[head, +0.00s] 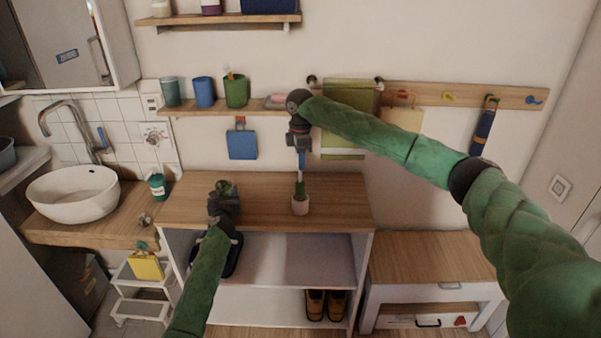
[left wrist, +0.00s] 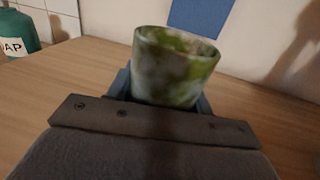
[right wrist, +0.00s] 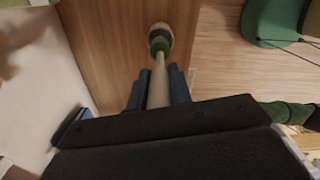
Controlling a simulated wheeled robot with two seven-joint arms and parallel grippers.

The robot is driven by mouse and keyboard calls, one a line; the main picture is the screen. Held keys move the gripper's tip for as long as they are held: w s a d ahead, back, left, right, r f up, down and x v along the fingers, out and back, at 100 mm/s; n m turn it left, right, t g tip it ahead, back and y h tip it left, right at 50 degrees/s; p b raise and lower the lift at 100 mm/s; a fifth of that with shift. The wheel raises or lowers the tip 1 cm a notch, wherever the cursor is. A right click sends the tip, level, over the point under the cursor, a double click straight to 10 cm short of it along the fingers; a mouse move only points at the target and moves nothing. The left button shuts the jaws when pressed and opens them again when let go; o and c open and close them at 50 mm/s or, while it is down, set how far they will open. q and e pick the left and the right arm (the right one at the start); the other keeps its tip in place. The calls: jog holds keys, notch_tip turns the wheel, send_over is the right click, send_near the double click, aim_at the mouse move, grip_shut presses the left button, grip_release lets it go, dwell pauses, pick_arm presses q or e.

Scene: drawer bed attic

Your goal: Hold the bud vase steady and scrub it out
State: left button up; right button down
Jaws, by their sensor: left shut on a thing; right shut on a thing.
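The bud vase seems to be the green-and-white marbled vessel (left wrist: 177,65) in the left wrist view. It stands upright, its inside hidden; in the head view it is small and dark green (head: 224,186). My left gripper (head: 224,196) is shut on it above the left part of the wooden top. My right gripper (head: 301,160) points down and is shut on a pale brush-like handle (right wrist: 158,88). The handle's lower end meets a green part (right wrist: 159,45) at a small pale pot (head: 300,207). I cannot tell whether the green part belongs to the handle or pot.
The wooden top (head: 340,205) is clear right of the pot. A white basin (head: 75,194) and green soap bottle (head: 157,187) are at left. A shelf (head: 190,109) with cups (head: 204,92) and a hook rail (head: 465,95) are on the wall behind.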

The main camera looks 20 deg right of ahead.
notch_tip(320, 180, up, 2)
jog(key=shift+r, duration=0.2)
jog(key=shift+w+a+r, duration=0.1)
jog(key=shift+a+r, duration=0.1)
jog(key=shift+r, duration=0.15)
jog(key=w+a+r, duration=0.1)
jog(key=w+a, duration=0.2)
jog(key=a, duration=0.5)
jog(key=w+a+r, duration=0.2)
jog(key=w+a, duration=0.1)
jog(key=a, duration=0.5)
jog(key=w+a+r, duration=0.2)
jog(key=w+a, duration=0.1)
jog(key=a, duration=0.6)
jog(key=shift+a, duration=0.15)
notch_tip(320, 180, down, 11)
jog(key=shift+s, duration=0.1)
dwell(0.4)
